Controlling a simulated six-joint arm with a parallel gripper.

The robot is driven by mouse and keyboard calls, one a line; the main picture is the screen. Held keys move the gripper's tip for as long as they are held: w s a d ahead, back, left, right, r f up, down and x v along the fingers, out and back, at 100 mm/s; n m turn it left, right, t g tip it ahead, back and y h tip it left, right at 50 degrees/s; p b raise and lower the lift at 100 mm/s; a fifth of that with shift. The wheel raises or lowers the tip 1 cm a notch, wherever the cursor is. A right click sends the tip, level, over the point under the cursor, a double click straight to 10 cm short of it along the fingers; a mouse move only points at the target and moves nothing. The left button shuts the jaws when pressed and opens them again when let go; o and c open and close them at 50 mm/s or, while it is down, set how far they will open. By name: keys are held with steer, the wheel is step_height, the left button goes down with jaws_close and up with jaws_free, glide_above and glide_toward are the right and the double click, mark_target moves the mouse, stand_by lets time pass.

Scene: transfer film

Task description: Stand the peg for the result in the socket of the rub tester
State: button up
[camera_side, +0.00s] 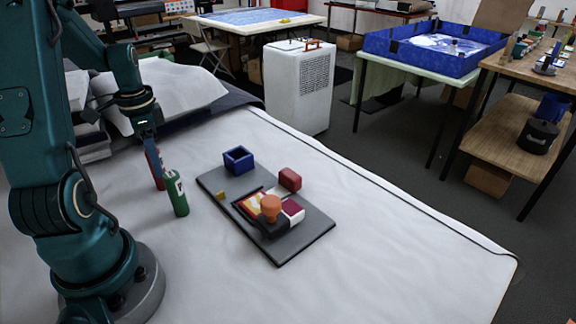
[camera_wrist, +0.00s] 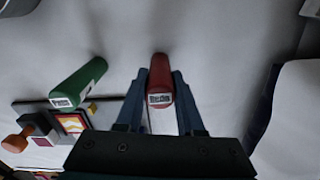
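A red peg (camera_side: 155,169) with a white label stands upright on the white bench cloth. In the wrist view the red peg (camera_wrist: 160,76) lies between the two fingers of my gripper (camera_wrist: 160,84), with a narrow gap seeming to show on each side; the gripper looks open. In the side view my gripper (camera_side: 151,146) is low over the red peg and partly hides it. A green peg (camera_side: 175,194) with a white label stands beside it, also in the wrist view (camera_wrist: 80,80). The rub tester is a dark plate (camera_side: 282,250) carrying an open blue square socket (camera_side: 238,161).
On the plate are an orange-knobbed stamp (camera_side: 270,207), a red block (camera_side: 290,179), a small yellow piece (camera_side: 221,195) and a printed coloured card. Crumpled white cloth lies behind my arm. The bench to the right of the plate is clear.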

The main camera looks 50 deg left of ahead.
steer(key=shift+r, duration=0.15)
jaws_close()
step_height(320, 180, up, 10)
steer(key=shift+r, duration=0.1)
steer(key=w+r, duration=0.2)
steer(key=w, duration=0.2)
steer(key=shift+m, duration=0.3)
steer(key=shift+w+d+f, duration=1.2)
steer(key=shift+w+f, duration=0.65)
steer(key=shift+w, duration=0.15)
steer(key=shift+w+d+f, duration=1.15)
steer(key=shift+w+f, duration=0.65)
steer(key=shift+w, duration=0.2)
steer(key=shift+w+d+f, duration=1.2)
steer(key=shift+w+f, duration=0.65)
steer(key=shift+w, duration=0.15)
steer(key=o, duration=1)
jaws_free()
steer(key=shift+f, duration=0.15)
